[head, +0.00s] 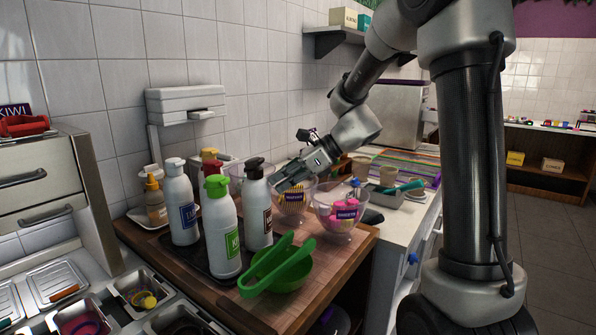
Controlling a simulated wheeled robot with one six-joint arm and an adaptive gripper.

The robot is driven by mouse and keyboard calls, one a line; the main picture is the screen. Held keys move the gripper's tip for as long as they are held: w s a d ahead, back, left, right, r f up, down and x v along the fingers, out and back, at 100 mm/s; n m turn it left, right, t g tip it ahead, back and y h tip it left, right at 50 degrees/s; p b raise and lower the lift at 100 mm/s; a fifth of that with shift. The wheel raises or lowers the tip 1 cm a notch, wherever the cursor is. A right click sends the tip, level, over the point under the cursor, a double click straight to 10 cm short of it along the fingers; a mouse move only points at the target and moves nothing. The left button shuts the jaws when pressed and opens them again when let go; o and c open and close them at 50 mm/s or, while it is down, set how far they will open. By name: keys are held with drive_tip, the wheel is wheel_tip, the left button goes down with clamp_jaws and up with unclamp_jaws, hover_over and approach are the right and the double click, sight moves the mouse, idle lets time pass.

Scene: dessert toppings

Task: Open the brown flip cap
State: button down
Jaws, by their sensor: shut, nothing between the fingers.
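The brown flip cap (255,168) tops a white squeeze bottle (258,222) with a dark label, upright in the bottle group. At this size I cannot tell whether its lid is up or down. My gripper (277,187) is shut and empty. It reaches in from the right, with its fingertips just right of the bottle's shoulder, slightly below the cap. I cannot tell whether they touch the bottle.
A green-capped bottle (222,240) and a white-capped bottle (180,210) stand left of it; a red-capped one is partly hidden behind. Green tongs (262,272) lie over a green bowl (292,272) in front. Glass bowls with toppings, including one with pink items (341,215), stand right.

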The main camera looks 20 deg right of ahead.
sight(255, 162)
drive_tip(key=shift+w+a+r, duration=0.1)
drive_tip(key=shift+a+r, duration=0.1)
drive_tip(key=shift+r, duration=0.75)
drive_tip(key=shift+a+r, duration=0.15)
drive_tip(key=shift+r, duration=0.8)
drive_tip(key=shift+r, duration=0.1)
drive_tip(key=shift+r+h, duration=0.2)
drive_tip(key=shift+h, duration=0.2)
